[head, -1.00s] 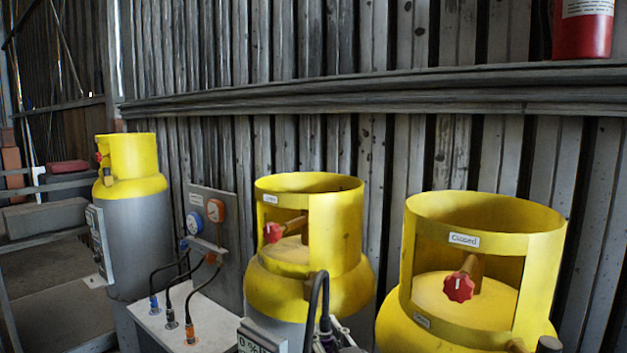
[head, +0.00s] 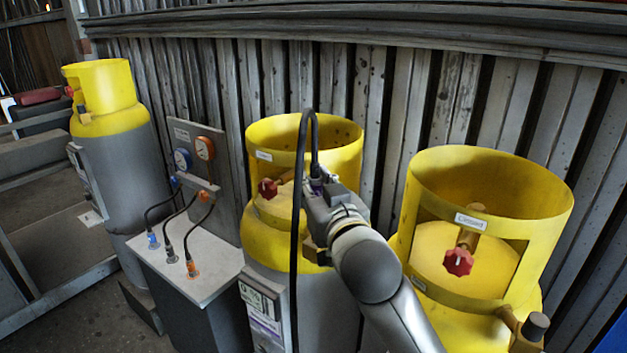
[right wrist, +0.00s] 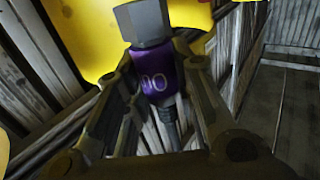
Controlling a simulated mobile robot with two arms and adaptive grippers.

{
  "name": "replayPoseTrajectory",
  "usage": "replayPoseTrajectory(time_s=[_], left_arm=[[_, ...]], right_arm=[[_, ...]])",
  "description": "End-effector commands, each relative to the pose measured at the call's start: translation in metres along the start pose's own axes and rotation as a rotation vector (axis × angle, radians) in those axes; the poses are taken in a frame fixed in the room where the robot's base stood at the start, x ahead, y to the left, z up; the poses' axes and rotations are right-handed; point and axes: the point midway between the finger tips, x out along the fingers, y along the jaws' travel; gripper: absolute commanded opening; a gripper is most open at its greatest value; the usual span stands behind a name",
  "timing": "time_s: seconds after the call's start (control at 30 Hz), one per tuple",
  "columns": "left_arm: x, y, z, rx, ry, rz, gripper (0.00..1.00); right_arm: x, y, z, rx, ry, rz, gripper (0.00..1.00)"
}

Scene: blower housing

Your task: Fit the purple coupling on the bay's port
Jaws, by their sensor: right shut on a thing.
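My right gripper (head: 328,204) is shut on the purple coupling (head: 316,186), in front of the middle yellow-collared cylinder (head: 262,222). In the right wrist view the coupling (right wrist: 157,84) sits between the fingers (right wrist: 150,100), with white lettering and a grey hex end (right wrist: 143,22). A black hose (head: 296,225) arches above the gripper and hangs down to its left. A brass-coloured part (head: 323,257) shows just below the gripper. I cannot tell whether it is the bay's port, and the arm hides part of that area. My left gripper is not in view.
The right cylinder (head: 488,180) has a red knob (head: 458,262) and a grey-capped side outlet (head: 535,326). On the left, a gauge panel (head: 205,165) stands over a box (head: 200,265) with several short hoses. Another cylinder (head: 110,160) stands far left. A plank wall closes the back.

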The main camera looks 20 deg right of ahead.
Motion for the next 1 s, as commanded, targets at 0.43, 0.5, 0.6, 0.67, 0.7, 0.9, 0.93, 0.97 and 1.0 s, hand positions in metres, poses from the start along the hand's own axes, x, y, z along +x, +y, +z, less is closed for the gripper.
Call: replayPoseTrajectory(time_s=[0.43, 0.5, 0.6, 0.67, 0.7, 0.9, 0.93, 0.97, 1.0], left_arm=[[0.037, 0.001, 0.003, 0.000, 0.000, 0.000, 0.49], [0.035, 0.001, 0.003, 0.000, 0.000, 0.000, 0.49], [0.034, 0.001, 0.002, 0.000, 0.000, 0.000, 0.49], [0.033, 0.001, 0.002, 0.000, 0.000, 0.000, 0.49], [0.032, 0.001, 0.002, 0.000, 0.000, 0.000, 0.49], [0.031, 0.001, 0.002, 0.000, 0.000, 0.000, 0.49], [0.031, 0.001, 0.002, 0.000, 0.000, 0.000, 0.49], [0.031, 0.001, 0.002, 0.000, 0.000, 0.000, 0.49], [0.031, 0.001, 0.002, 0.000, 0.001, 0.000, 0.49]], right_arm=[[0.000, 0.000, 0.035, 0.001, 0.004, 0.000, 0.00], [0.000, 0.000, 0.034, 0.001, 0.003, 0.000, 0.00], [-0.001, 0.000, 0.033, 0.001, 0.002, 0.000, 0.00], [-0.001, 0.000, 0.033, 0.001, 0.002, 0.000, 0.00], [-0.002, 0.000, 0.034, 0.000, 0.001, 0.000, 0.00], [-0.003, 0.000, 0.034, -0.001, 0.002, 0.001, 0.00], [-0.003, 0.000, 0.034, -0.001, 0.002, 0.001, 0.00], [-0.003, 0.000, 0.034, -0.001, 0.002, 0.001, 0.00], [-0.003, 0.000, 0.034, -0.001, 0.002, 0.001, 0.00]])
